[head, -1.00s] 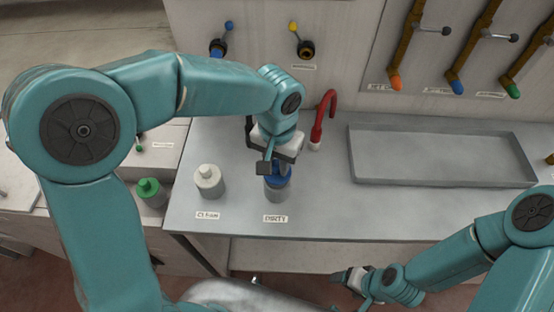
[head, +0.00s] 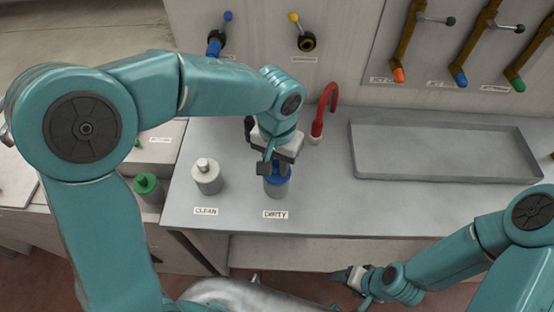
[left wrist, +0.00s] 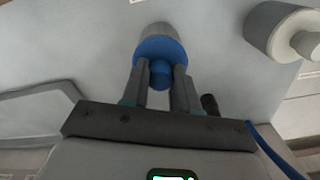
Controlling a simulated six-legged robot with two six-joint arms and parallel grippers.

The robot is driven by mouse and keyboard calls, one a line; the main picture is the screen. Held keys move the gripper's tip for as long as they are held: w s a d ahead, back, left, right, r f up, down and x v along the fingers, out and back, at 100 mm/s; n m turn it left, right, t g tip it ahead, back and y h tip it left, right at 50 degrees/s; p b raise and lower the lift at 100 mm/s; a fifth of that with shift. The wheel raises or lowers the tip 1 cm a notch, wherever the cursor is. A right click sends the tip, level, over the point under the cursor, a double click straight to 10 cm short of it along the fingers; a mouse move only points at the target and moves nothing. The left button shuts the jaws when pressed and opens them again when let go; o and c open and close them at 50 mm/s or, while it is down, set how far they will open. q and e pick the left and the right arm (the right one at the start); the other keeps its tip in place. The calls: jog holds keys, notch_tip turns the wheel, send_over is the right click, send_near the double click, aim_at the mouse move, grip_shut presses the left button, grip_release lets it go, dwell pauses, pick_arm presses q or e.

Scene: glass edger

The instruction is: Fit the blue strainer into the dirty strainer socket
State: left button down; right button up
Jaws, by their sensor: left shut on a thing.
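The blue strainer (left wrist: 160,50) shows in the left wrist view with its knob between the two fingers of my left gripper (left wrist: 159,75). In the head view the blue strainer (head: 287,177) sits on top of the grey cylindrical dirty strainer socket (head: 277,192), behind the label DIRTY. My left gripper (head: 271,168) is shut on the strainer from above and hides part of it. I cannot tell how deep the strainer sits in the socket. My right gripper (head: 352,277) is low in front of the counter, away from the socket; its finger opening is unclear.
A white-topped cylinder (head: 207,176) stands left of the socket, behind the label CLEAN. A green-topped cylinder (head: 148,188) stands further left. A red curved spout (head: 322,115) rises behind the gripper. A shallow grey tray (head: 440,178) lies to the right. Valve handles line the back wall.

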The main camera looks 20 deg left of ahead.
pick_arm(q)
jog(key=shift+f, duration=0.4)
jog(key=c, duration=0.8)
grip_release()
notch_tip(320, 180, up, 16)
jog(key=shift+r, duration=0.2)
